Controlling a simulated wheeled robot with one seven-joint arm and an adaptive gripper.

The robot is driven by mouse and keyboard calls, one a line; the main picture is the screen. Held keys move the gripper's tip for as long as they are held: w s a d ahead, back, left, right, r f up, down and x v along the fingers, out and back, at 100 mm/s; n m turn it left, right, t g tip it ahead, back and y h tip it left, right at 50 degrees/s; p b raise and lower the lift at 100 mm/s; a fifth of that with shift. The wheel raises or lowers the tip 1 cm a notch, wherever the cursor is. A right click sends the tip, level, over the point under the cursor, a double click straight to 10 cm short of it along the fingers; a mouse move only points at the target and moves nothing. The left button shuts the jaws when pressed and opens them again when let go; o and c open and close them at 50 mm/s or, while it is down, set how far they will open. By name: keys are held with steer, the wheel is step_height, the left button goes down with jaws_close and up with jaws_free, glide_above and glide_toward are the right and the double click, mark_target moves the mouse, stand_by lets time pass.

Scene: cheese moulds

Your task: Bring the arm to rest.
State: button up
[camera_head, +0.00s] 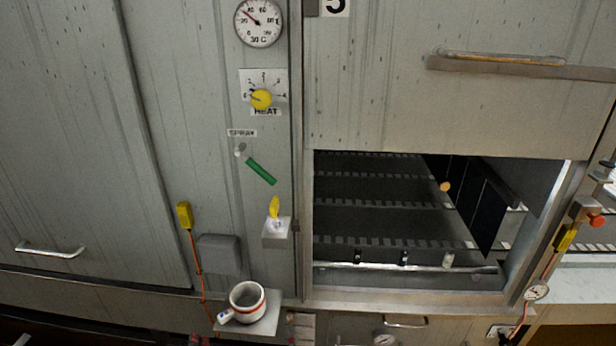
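My gripper and arm do not show in the head camera view, so I cannot see whether the gripper is open or what it holds. A grey metal cabinet front (205,80) fills most of the view. Its raised door (450,110), with a long handle (500,60), stands above a dark opening (370,210). Slatted shelves and dark hanging panels (470,200) show inside the opening.
A white mug (247,300) stands on a small ledge (268,322) at lower centre. A yellow heat knob (261,99), green spray lever (261,171) and yellow switch (274,207) stick out left of the opening. A gauge with red knob (597,221) is at right.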

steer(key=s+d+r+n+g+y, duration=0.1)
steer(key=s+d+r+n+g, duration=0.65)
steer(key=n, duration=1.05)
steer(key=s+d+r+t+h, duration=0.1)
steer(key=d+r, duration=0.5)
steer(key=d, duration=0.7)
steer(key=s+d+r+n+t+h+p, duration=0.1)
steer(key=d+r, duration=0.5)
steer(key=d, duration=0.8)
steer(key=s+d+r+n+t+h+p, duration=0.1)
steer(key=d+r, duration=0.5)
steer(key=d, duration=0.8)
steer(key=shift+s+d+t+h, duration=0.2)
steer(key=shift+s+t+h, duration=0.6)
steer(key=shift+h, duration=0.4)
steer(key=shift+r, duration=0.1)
